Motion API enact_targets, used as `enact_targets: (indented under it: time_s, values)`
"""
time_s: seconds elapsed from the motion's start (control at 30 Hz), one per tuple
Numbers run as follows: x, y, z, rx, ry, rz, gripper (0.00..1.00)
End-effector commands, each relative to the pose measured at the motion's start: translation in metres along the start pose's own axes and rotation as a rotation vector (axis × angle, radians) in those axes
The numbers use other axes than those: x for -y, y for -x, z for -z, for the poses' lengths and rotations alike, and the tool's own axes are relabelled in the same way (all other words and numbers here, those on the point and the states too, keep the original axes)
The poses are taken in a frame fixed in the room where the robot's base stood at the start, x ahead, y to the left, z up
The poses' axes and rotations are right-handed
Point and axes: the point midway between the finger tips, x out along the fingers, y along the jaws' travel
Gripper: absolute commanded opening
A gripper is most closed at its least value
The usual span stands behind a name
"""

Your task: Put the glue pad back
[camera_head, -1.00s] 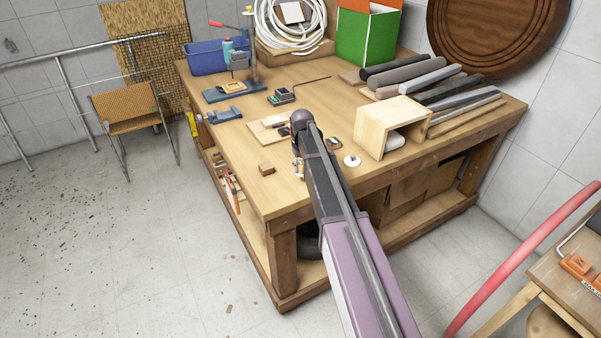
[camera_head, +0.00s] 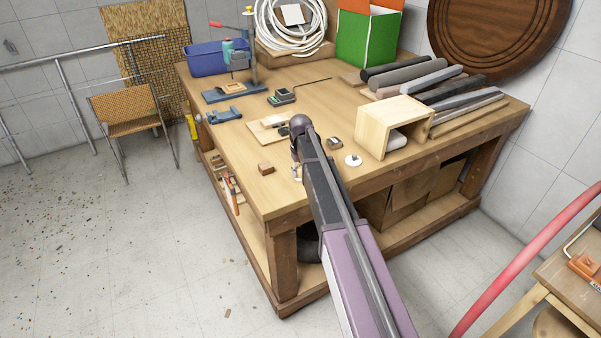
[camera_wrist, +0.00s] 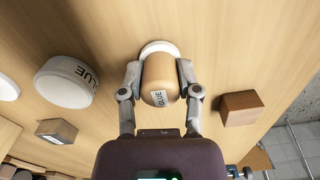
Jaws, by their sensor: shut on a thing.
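My gripper (camera_wrist: 158,85) is shut on a tan, rounded piece marked GLUE (camera_wrist: 160,82), one finger on each side. It looks like the glue pad. A white round rim (camera_wrist: 160,47) shows at its far end; I cannot tell whether it touches the table. A wider white round piece, also marked with glue lettering (camera_wrist: 66,80), stands to the left in the wrist view. In the head view my arm hides most of the gripper and the held piece.
The workbench (camera_head: 240,180) holds a small wooden block (camera_head: 265,168), also right of the gripper in the wrist view (camera_wrist: 241,107). A dark-topped block (camera_head: 335,143), a white disc (camera_head: 353,160) and an open wooden box (camera_head: 393,128) lie right of my arm.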

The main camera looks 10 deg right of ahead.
Motion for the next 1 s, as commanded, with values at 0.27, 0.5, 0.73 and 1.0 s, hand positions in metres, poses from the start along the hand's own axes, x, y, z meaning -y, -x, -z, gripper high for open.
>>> enact_targets:
  time_s: [0.27,0.5,0.73,1.0]
  values:
    - [-0.0002,-0.0029,0.0,0.0,0.0,0.0,0.58]
    - [-0.0003,-0.0028,0.0,0.0,0.0,0.0,0.78]
    - [-0.0003,-0.0025,0.0,0.0,0.0,0.0,0.78]
    - [-0.0002,0.0051,0.0,0.0,0.0,0.0,0.78]
